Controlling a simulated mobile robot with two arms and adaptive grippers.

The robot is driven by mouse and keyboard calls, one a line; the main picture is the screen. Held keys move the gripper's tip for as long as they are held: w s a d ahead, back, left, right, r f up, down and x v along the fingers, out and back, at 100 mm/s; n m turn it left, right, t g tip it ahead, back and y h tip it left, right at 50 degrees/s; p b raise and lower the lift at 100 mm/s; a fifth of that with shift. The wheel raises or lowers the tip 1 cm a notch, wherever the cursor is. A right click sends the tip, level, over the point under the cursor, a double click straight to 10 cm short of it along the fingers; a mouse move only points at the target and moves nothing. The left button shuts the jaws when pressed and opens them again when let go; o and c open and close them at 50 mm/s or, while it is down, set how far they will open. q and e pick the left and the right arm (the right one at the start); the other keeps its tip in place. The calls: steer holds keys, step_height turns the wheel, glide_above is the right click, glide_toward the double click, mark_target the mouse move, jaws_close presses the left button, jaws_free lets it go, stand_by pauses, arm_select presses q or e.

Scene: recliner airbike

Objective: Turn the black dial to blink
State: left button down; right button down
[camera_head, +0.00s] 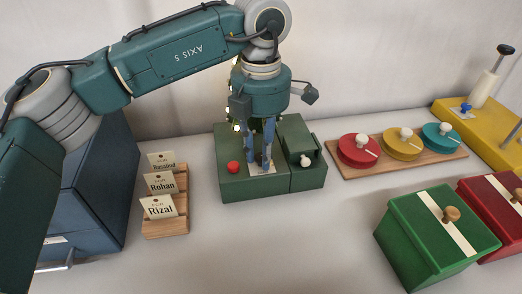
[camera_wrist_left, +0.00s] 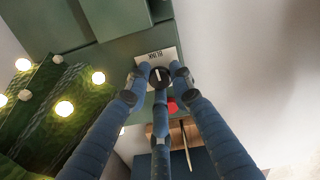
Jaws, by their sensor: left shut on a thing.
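The black dial (camera_wrist_left: 160,76) sits on a pale plate (camera_wrist_left: 157,58) on the green box (camera_head: 232,184). The dial has a white pointer line, and the plate bears a word at its edge that looks like BLINK. In the head view the fingers hide most of the dial. My left gripper (camera_head: 262,163) reaches down from above, and its blue fingers are shut around the dial. In the left wrist view the fingertips (camera_wrist_left: 158,72) touch the dial's sides. My right gripper is in neither view.
A red button (camera_head: 234,168) is left of the dial; a white-knobbed block (camera_head: 305,160) is right. Small lit bulbs (camera_wrist_left: 64,109) on greenery stand close behind. Name cards (camera_head: 160,184) on a wooden stand are left, coloured discs (camera_head: 403,142) right, and a green lidded box (camera_head: 425,245) front right.

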mark_target(261, 155)
arm_select(q)
steer(key=shift+r, duration=0.1)
steer(key=c, duration=1.5)
jaws_free()
step_height(261, 155, up, 12)
